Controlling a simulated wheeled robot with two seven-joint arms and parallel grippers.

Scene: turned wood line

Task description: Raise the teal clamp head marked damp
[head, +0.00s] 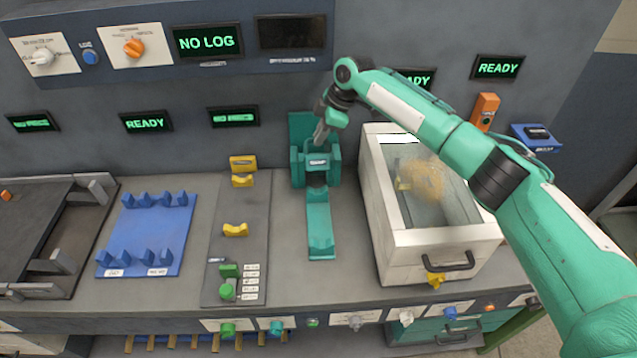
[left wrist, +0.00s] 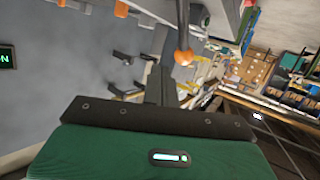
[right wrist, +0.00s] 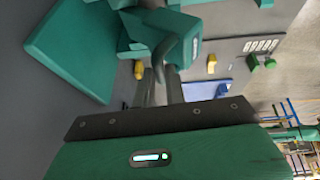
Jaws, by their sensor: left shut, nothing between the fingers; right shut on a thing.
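The teal clamp stands mid-bench in the head view. Its head (head: 316,162) carries a small pale label, too small to read, above a flat teal bed (head: 320,225). A dark part shows beneath the head, just above the bed. My right gripper (head: 320,135) reaches down to the head from above and is shut on it. In the right wrist view, my right gripper's fingers (right wrist: 163,80) meet the teal clamp head (right wrist: 185,45) at a curved bar. My left gripper (left wrist: 160,85) shows only in the left wrist view, shut and empty, away from the clamp.
A white box with a clear lid (head: 445,237) stands close right of the clamp. Left of it are a grey plate with yellow rests (head: 235,270) and a blue cradle rack (head: 150,235). Screens on the back wall include one reading NO LOG (head: 208,41). My right arm crosses above the box.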

